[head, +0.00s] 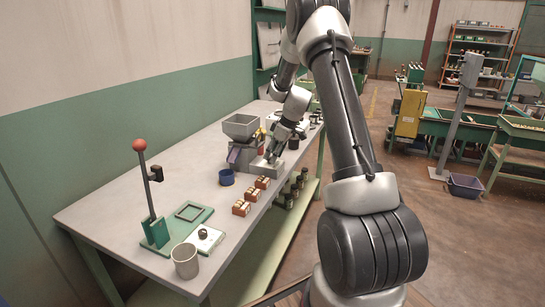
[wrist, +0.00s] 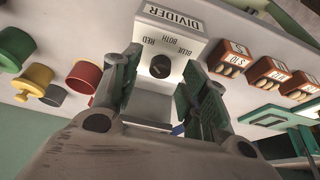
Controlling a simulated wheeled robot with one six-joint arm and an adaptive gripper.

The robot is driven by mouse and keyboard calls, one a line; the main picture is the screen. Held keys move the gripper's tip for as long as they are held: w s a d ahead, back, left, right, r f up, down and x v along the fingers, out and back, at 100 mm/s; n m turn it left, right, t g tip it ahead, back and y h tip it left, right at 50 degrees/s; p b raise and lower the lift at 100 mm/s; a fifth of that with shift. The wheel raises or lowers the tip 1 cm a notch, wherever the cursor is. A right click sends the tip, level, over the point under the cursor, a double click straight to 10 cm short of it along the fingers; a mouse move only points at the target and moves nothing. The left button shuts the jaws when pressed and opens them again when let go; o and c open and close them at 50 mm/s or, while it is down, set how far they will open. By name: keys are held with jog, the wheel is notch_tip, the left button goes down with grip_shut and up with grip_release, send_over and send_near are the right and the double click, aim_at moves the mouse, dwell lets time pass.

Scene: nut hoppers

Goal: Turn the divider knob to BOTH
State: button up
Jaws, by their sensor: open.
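The divider box (wrist: 180,38) is pale, with a DIVIDER label and the marks RED, BOTH and BLUE around a dark round knob (wrist: 160,66). The knob's pointer is too small to read for certain. My gripper (wrist: 163,80) is open, with one green-padded finger on each side of the knob in the wrist view. I see no clear contact with the knob. In the head view my gripper (head: 272,156) is low over the grey divider box (head: 264,172) on the bench; the knob is hidden there.
A grey hopper (head: 240,127) and a blue cup (head: 226,178) stand close to the divider. Small labelled boxes (head: 241,208) line the bench's front edge. A red-knobbed lever (head: 150,190), a scale (head: 208,240) and a grey cup (head: 186,262) are at the near end.

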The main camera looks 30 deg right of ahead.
jog(key=shift+w+a+f, duration=0.15)
jog(key=shift+w+f, duration=0.05)
jog(key=shift+f, duration=0.5)
grip_shut()
jog(key=shift+m, duration=0.4)
jog(key=m, duration=0.1)
jog(key=m+h, duration=0.1)
jog(key=m, duration=0.1)
jog(key=shift+s+a+m+t+h, duration=0.1)
jog(key=shift+a+m+t+h, duration=0.1)
jog(key=shift+m+t+h, duration=0.1)
jog(key=shift+a+m+h, duration=0.1)
jog(key=shift+m+h, duration=0.7)
jog(key=shift+m, duration=1.3)
